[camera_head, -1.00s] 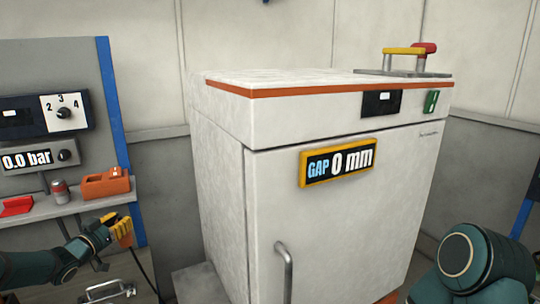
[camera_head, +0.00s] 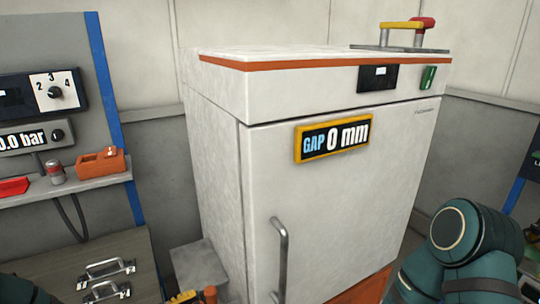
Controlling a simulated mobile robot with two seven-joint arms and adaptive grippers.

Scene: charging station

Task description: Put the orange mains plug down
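An orange piece (camera_head: 210,294) shows at the bottom edge, beside a small yellow piece (camera_head: 185,297). They are cut off by the frame, so I cannot tell whether the orange piece is the mains plug or whether anything holds it. My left gripper is at most barely in view at the bottom edge, and its fingers cannot be made out. My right arm shows at the lower right, but its gripper is out of the frame.
A white cabinet (camera_head: 330,200) with a "GAP 0 mm" display (camera_head: 332,138) fills the middle. At left, a shelf (camera_head: 60,190) bears an orange-brown block (camera_head: 101,163), a can (camera_head: 55,172) and a red item (camera_head: 13,186). A grey block (camera_head: 198,268) stands beside the cabinet.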

